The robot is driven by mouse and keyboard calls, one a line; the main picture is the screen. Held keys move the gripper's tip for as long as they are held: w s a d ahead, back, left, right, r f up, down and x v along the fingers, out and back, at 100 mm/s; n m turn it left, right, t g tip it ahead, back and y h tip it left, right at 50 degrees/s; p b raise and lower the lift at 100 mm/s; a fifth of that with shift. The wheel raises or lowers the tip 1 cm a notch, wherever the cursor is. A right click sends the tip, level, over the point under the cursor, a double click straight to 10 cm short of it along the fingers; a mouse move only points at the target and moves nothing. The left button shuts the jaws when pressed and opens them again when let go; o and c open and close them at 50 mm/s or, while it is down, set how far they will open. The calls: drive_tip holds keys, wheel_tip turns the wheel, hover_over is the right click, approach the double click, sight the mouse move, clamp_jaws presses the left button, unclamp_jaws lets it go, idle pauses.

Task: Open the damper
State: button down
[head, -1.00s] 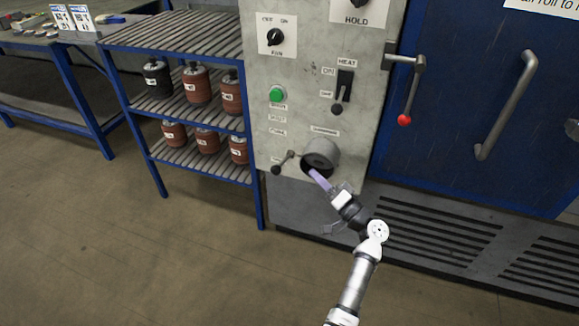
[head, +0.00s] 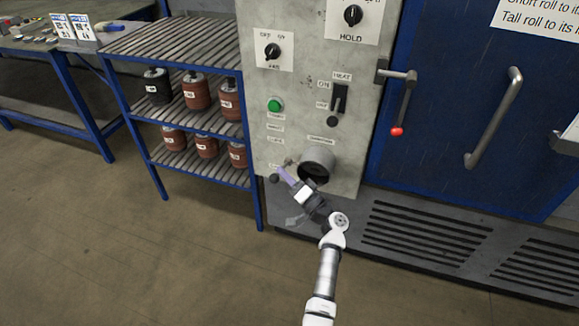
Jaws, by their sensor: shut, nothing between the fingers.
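The damper is a short grey round duct (head: 317,160) with a dark mouth, low on the grey control panel. Its small lever sits just left of it, with a dark knob (head: 274,179) at the lower left end; the lever slants down to the left. My gripper (head: 281,173) is shut and empty, its pale purple fingers pointing up and left at the lever. The fingertips overlap the lever's arm in the picture and hide part of it. I cannot tell whether they touch it.
A heat switch (head: 338,100), green button (head: 274,104) and fan knob (head: 272,51) are higher on the panel. A blue door (head: 450,110) with a red-tipped latch lever (head: 401,110) is at right. The floor is clear.

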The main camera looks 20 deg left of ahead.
drive_tip(key=shift+f+b, duration=0.2)
drive_tip(key=shift+b, duration=0.2)
drive_tip(key=shift+s+f+n+b, duration=0.2)
drive_tip(key=shift+n+b, duration=0.1)
drive_tip(key=shift+b, duration=0.55)
